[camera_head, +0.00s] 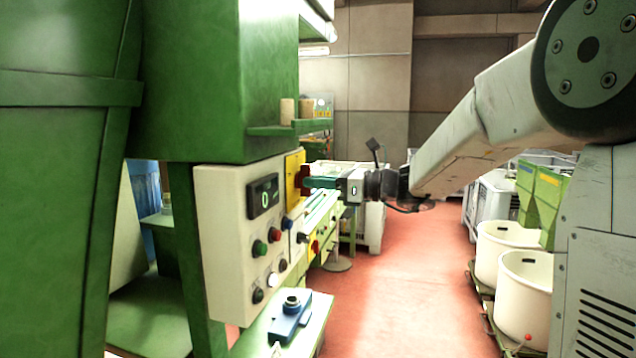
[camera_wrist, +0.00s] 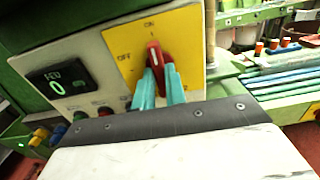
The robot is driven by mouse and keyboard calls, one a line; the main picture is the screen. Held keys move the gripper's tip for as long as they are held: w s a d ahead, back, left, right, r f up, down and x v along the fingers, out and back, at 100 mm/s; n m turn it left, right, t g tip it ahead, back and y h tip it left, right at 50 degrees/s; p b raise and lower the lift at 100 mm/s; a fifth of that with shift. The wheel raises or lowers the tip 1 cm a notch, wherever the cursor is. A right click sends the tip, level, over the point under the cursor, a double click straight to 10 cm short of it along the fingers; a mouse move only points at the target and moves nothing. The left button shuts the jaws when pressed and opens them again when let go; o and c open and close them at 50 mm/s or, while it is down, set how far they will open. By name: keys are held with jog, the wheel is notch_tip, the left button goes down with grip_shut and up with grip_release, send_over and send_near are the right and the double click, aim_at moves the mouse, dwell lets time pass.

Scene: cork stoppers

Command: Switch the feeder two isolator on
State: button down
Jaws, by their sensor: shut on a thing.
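The isolator's yellow plate (camera_wrist: 186,40) is on the right of a cream control box, with ON printed at its top and OFF at its left. Its red handle (camera_wrist: 155,56) stands nearly upright, its tip just below the ON mark. The yellow plate (camera_head: 291,184) and red handle (camera_head: 304,174) also show edge-on in the head view. My gripper (camera_wrist: 160,84) has its teal fingers shut on the handle, one on each side. In the head view my gripper (camera_head: 313,182) reaches the handle from the right.
The cream control box (camera_head: 222,235) carries a display (camera_head: 263,196) showing 0 and several push buttons. A green shelf (camera_head: 290,129) juts out above it. A blue device (camera_head: 290,319) sits on a ledge below. Cream tubs (camera_head: 525,290) stand right; the red floor between is clear.

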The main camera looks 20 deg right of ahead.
dwell(0.3)
jog(key=c, duration=1.4)
grip_release()
jog(key=shift+c, duration=0.2)
jog(key=v, duration=0.8)
